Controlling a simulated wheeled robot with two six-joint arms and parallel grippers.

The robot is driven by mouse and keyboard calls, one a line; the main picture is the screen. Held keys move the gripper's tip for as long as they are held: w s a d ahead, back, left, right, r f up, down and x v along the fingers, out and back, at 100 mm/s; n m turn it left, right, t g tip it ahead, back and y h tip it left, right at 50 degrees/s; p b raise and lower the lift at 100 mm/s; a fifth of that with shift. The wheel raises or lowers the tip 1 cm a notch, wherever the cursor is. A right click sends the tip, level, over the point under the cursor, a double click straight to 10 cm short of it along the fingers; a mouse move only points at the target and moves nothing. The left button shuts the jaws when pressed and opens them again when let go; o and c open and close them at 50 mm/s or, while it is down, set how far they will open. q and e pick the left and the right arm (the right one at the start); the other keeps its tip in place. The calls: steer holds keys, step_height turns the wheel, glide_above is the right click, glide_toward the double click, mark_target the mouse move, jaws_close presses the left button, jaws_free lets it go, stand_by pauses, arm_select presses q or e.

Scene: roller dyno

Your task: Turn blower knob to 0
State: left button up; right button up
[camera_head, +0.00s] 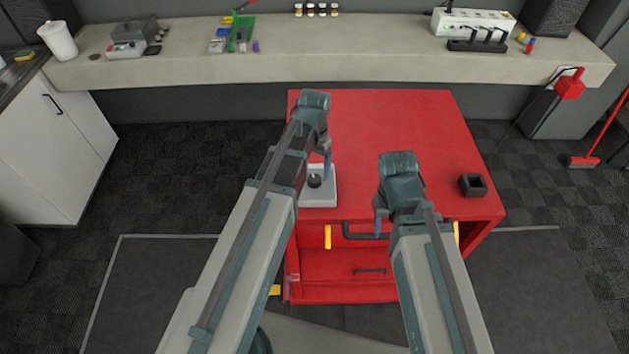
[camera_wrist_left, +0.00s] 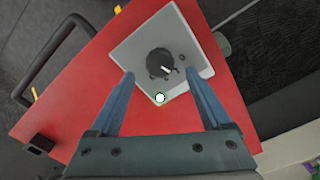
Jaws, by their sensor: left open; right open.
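The blower knob (camera_wrist_left: 160,62) is a black round dial with a white pointer mark on a light grey control box (camera_wrist_left: 190,48). In the head view the knob (camera_head: 314,181) and box (camera_head: 320,199) sit at the front left of the red cabinet top, partly hidden by my left arm. My left gripper (camera_wrist_left: 158,88) is open above the box, its two blue fingers on either side of the knob and apart from it. The scale around the knob is too small to read. My right gripper (camera_head: 380,222) hangs at the cabinet's front edge, and its fingers are mostly hidden.
The red cabinet (camera_head: 400,130) has a mostly clear top, with a black square holder (camera_head: 473,185) at its right. A dark handle (camera_head: 362,232) runs along its front. A long bench (camera_head: 350,58) with several items stands behind. A red broom (camera_head: 584,161) is at the far right.

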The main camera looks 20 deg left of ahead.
mark_target(314, 178)
arm_select(q)
steer(key=shift+f+b, duration=1)
steer(key=shift+f, duration=0.6)
arm_select(e)
step_height(314, 178, down, 3)
steer(key=shift+f, duration=0.1)
arm_select(q)
steer(key=shift+r, duration=0.1)
steer(key=shift+c, duration=0.4)
jaws_close()
steer(key=shift+n, duration=0.3)
steer(key=n, duration=0.3)
steer(key=shift+n, duration=2.1)
